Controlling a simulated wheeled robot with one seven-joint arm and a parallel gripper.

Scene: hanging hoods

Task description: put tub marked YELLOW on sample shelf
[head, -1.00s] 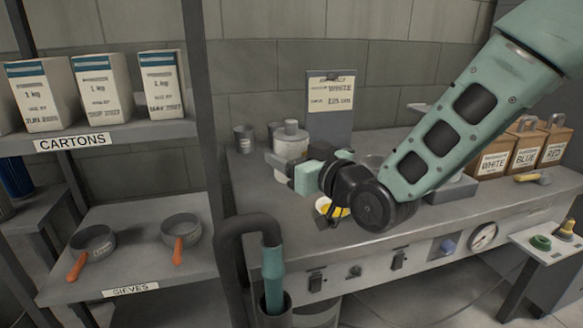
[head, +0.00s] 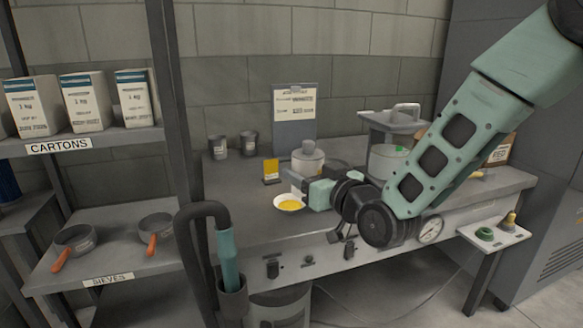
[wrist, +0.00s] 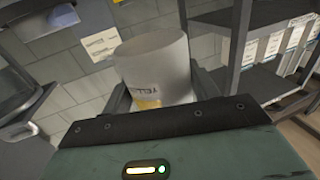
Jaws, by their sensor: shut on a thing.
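My gripper (head: 300,183) is shut on a pale grey tub (head: 309,163) with a knobbed lid, over the bench. In the wrist view the tub (wrist: 153,62) fills the space between the fingers. No shelf labelled for samples shows in either view.
A shallow dish of yellow powder (head: 289,203) and a small yellow card (head: 271,170) are close to the gripper on the bench (head: 235,222). Racks labelled CARTONS (head: 60,146) and SIEVES (head: 107,279) are left.

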